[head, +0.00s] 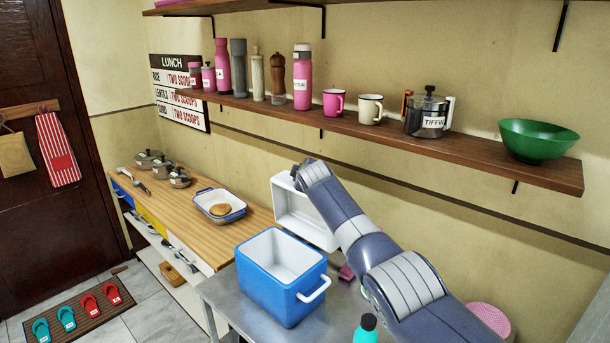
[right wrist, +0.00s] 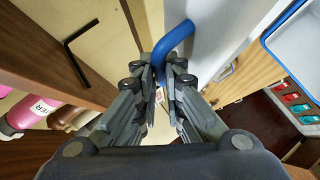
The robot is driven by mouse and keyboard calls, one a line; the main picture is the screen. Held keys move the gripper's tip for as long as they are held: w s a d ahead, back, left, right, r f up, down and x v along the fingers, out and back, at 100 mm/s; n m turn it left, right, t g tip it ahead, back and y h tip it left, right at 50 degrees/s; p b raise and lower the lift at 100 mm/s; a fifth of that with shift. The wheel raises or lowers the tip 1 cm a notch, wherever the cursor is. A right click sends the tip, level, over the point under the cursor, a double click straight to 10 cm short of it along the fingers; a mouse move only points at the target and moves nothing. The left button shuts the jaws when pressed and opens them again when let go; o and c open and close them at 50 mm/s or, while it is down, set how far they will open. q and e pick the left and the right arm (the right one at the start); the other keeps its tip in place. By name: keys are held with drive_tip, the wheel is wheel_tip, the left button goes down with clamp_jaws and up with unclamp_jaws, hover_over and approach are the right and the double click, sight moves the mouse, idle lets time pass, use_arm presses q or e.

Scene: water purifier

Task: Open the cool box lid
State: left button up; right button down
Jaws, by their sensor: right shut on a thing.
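The blue cool box (head: 278,289) stands on a metal table, its top open and its white inside showing. Its lid (head: 300,218) is raised at the box's back right side, tilted steeply with its white hollow underside facing the box. My right arm reaches over to the lid's top edge, and its fingers are hidden in the head view. In the right wrist view, my right gripper (right wrist: 161,88) is shut on a curved blue handle (right wrist: 178,40) at the lid's pale outer face. The box's rim shows at the upper right there. My left gripper is not in view.
A wall shelf (head: 455,148) with bottles, mugs, a tiffin pot and a green bowl (head: 538,141) runs above my arm. A wooden counter (head: 165,203) with a dish and pots is on the left. A teal bottle (head: 366,330) stands near the box's right front.

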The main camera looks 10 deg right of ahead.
drive_tip(key=c, duration=1.7)
unclamp_jaws()
drive_tip(key=shift+r, duration=0.1)
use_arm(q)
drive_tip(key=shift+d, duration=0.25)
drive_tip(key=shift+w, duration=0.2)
use_arm(e)
drive_tip(key=v, duration=1.2)
drive_tip(key=shift+d, duration=0.1)
